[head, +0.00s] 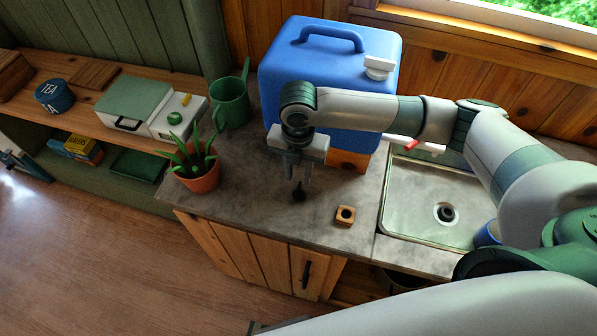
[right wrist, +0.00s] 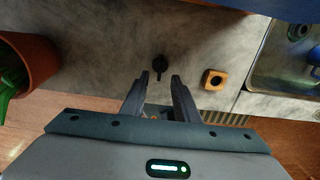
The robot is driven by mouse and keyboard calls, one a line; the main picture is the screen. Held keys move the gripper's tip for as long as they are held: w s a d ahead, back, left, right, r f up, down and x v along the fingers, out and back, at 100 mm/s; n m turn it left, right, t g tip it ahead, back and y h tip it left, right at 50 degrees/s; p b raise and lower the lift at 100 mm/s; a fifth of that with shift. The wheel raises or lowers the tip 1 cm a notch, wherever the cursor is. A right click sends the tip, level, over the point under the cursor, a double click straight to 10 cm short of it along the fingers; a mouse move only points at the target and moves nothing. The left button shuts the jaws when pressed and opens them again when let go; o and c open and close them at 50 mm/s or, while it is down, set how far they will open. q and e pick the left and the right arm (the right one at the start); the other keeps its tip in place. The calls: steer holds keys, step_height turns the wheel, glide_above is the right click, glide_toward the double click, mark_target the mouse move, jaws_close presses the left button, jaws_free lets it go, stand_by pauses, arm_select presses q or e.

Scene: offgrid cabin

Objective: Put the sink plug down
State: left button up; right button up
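The black sink plug (head: 299,195) rests on the grey counter, left of the sink. It also shows in the right wrist view (right wrist: 159,64), just beyond my fingertips. My right gripper (head: 299,178) points down over the counter, right above the plug. In the right wrist view its two fingers (right wrist: 161,78) stand apart with nothing between them. The plug looks clear of both fingers; the exact height gap is hard to tell. The metal sink (head: 410,185) has a dark drain (head: 446,213) in its floor. My left gripper is not in view.
A small wooden block with a hole (head: 345,215) stands on the counter (head: 245,205) right of the plug. A potted plant (head: 198,177) and green watering can (head: 230,103) stand left. A big blue water container (head: 275,75) is behind my gripper. The counter's front is clear.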

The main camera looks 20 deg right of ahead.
mark_target(299, 188)
steer(key=shift+r, duration=0.8)
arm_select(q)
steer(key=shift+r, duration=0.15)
arm_select(e)
steer(key=shift+r, duration=1.85)
